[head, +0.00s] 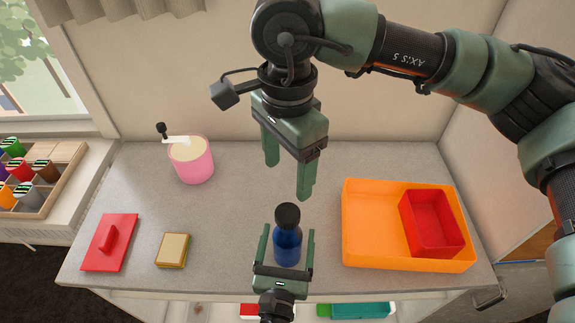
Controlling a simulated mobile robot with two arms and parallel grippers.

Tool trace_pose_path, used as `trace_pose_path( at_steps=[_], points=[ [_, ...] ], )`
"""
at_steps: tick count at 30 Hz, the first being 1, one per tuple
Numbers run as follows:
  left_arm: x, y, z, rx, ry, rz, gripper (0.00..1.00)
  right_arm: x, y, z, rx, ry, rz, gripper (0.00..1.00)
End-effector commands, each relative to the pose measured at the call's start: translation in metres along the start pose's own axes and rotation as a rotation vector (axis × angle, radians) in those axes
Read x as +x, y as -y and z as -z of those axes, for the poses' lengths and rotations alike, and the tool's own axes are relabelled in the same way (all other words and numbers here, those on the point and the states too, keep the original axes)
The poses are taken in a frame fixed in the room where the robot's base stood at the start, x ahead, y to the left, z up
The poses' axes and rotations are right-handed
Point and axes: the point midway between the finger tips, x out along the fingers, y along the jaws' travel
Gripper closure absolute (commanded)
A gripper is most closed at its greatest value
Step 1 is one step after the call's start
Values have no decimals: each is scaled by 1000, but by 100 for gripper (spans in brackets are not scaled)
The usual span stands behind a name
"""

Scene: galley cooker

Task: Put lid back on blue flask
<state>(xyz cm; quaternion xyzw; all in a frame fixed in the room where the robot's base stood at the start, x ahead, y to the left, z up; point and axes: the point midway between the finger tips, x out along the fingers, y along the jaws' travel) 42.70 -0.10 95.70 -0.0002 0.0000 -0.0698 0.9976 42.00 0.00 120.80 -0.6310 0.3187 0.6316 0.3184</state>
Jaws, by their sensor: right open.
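The blue flask (287,248) stands upright near the front middle of the counter. A black lid (287,216) shows at its top; I cannot tell from above how firmly it is seated. My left gripper (287,236) comes in from the front edge, its two fingers on either side of the flask, with narrow gaps visible between fingers and flask. My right gripper (288,178) hangs above and behind the flask, open and empty, its fingers pointing down and apart from the lid.
An orange tray (375,256) holding a red box (432,224) is at the right. A pink pot (191,160) stands at the back left. A red lid with a handle (110,243) and a sponge (172,250) lie at the front left. The counter (225,205) between is clear.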

Motion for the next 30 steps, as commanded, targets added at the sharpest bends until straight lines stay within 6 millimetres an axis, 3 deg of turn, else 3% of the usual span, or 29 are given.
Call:
trace_pose_path(
  at_steps=[5, 16, 30],
  points=[
    [-16, 0, 4, 0, -2, 2, 17, 8, 0, 0, 0, 0, 0, 32],
    [-72, 0, 3, 0, -1, 1, 17, 29, 0, 0, 0, 0, 0, 32],
    [-78, 0, 0, 0, 0, 0, 17, 29, 0, 0, 0, 0, 0, 32]
  ],
)
